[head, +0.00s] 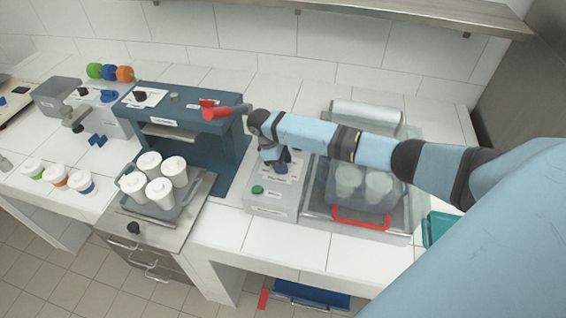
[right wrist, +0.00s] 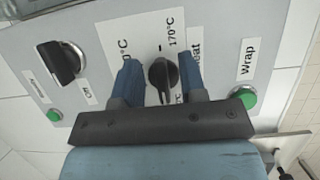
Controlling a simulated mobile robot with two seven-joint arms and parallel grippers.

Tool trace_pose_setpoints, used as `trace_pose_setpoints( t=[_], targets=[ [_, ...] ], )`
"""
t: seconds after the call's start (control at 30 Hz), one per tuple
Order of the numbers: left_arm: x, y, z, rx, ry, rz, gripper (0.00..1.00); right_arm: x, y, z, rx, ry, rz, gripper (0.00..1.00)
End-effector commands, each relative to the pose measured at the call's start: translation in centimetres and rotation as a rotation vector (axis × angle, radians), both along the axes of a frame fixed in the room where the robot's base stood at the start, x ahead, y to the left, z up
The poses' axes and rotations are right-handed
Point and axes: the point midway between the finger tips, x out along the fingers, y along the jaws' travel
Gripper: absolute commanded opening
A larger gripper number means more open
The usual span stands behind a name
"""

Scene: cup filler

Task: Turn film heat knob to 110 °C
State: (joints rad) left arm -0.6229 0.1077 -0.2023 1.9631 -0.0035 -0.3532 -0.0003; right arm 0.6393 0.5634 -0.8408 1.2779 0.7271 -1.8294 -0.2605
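The film heat knob (right wrist: 163,78) is a small black knob on a white scale plate in the right wrist view. A "170°C" mark shows above it; the other marks and the "Heat" label are partly covered by the fingers. I cannot read its setting surely. My right gripper (right wrist: 160,82) has its two blue fingers on either side of the knob, apart, with a visible gap to it. In the head view my right gripper (head: 283,165) is over the grey film machine (head: 262,208) and hides the knob. My left gripper is not in view.
The machine also has another black knob (right wrist: 62,62) and a green "Wrap" button (right wrist: 245,97). A clear tray with a red handle (head: 360,222) stands right of it. A blue machine with a red lever (head: 215,111) stands left. A metal shelf (head: 370,12) hangs above.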

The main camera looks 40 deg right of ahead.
Motion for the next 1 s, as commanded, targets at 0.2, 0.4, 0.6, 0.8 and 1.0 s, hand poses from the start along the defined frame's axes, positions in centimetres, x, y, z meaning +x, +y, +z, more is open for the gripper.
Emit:
trace_pose_setpoints(
  t=[0.2, 0.4, 0.6, 0.8, 1.0],
  targets=[
    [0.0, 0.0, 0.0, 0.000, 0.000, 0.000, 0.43, 0.0, 0.0, 0.1, 0.000, 0.000, -0.001, 0.38],
    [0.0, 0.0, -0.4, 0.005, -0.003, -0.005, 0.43, 0.7, 0.6, 1.9, 0.002, -0.003, -0.001, 0.38],
    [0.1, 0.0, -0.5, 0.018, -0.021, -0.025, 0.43, 2.1, 1.8, 6.1, 0.002, -0.005, 0.001, 0.38],
    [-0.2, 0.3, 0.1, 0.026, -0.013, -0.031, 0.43, 3.3, 2.7, 10.6, -0.002, -0.003, 0.001, 0.38],
    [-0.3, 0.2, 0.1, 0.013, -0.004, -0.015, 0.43, 3.9, 3.3, 12.5, -0.001, -0.002, 0.001, 0.38]
  ],
)
